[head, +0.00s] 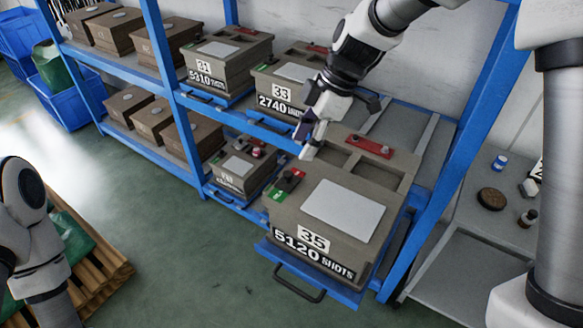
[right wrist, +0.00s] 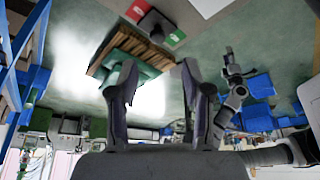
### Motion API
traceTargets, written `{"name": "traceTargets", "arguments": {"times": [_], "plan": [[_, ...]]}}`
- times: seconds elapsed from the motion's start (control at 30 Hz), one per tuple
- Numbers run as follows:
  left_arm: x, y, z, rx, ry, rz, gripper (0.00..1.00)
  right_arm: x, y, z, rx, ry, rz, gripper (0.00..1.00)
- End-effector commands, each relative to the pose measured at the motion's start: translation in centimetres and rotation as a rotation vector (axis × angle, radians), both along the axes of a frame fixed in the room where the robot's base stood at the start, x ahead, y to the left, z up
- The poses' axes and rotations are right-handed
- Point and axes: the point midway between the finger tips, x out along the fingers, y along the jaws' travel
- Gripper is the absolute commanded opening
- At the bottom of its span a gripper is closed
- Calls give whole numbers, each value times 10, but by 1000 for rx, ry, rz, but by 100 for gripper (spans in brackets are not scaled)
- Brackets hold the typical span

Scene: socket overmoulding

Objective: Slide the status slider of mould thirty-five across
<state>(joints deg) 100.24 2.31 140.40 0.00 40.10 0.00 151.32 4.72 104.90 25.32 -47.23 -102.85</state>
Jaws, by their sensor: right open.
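Mould thirty-five (head: 285,218) is a brown-grey block marked "35" and "5120 SHOTS", on a blue tray pulled out from the rack. Its status slider is a dark knob (head: 289,181) on a strip at the top left corner, with green (head: 275,194) at the near end. In the right wrist view the knob (right wrist: 155,25) stands between red (right wrist: 137,10) and green (right wrist: 176,38). My right gripper (head: 307,152) is open and empty, above and behind the slider, apart from it; its fingers also show in the right wrist view (right wrist: 160,85). My left gripper appears small there (right wrist: 229,58), its jaws unclear.
Moulds 31 (head: 228,57) and 33 (head: 283,80) stand on the rack's upper level. A smaller mould (head: 240,170) sits just left of mould thirty-five. A blue rack post (head: 452,160) rises at its right. A side table (head: 487,265) is further right.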

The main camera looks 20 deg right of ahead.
Motion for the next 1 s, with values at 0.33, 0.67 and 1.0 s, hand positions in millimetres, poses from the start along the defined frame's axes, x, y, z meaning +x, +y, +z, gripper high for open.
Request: {"name": "traceTargets", "arguments": {"times": [0.33, 0.67, 1.0], "plan": [[0, 0, 10, 0, -1, 0, 56, 2, 20, -49, -2, 7, -1, 49], [0, 0, 12, 0, -1, 0, 56, 4, 29, -73, -1, 3, -1, 49], [0, 0, 12, 0, -1, 0, 56, 4, 29, -72, -1, 1, -1, 0]]}}
